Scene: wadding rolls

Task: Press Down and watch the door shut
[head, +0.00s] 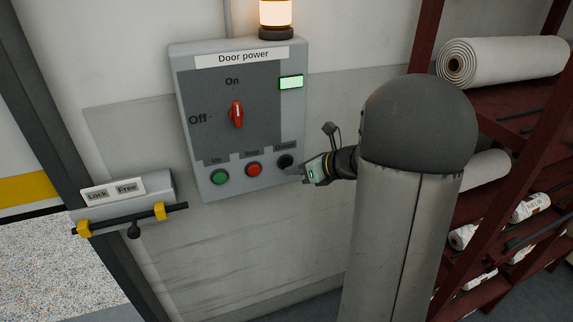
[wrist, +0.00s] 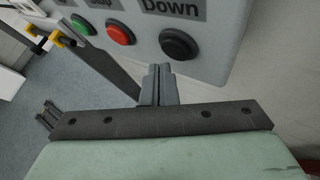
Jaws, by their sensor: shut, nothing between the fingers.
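The black Down button (head: 285,161) is at the lower right of the grey Door power box (head: 208,165). It also shows in the wrist view (wrist: 180,44), with its label above it. My gripper (head: 298,171) is shut and empty, just in front of the box's lower right corner. In the wrist view, its fingertips (wrist: 158,70) are just below and left of the Down button, with no clear contact. The red switch (head: 236,114) stands upright, toward On. A green indicator (head: 291,82) is lit. The doorway's dark frame (head: 62,128) is at left; how far the door is open is unclear.
Green Up (head: 219,177) and red Stop (head: 254,170) buttons sit left of Down. A Lock/Free bolt (head: 152,215) with yellow brackets is lower left, its knob under Free. A lamp (head: 275,14) glows above the box. A dark red rack (head: 490,200) with white rolls stands at right.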

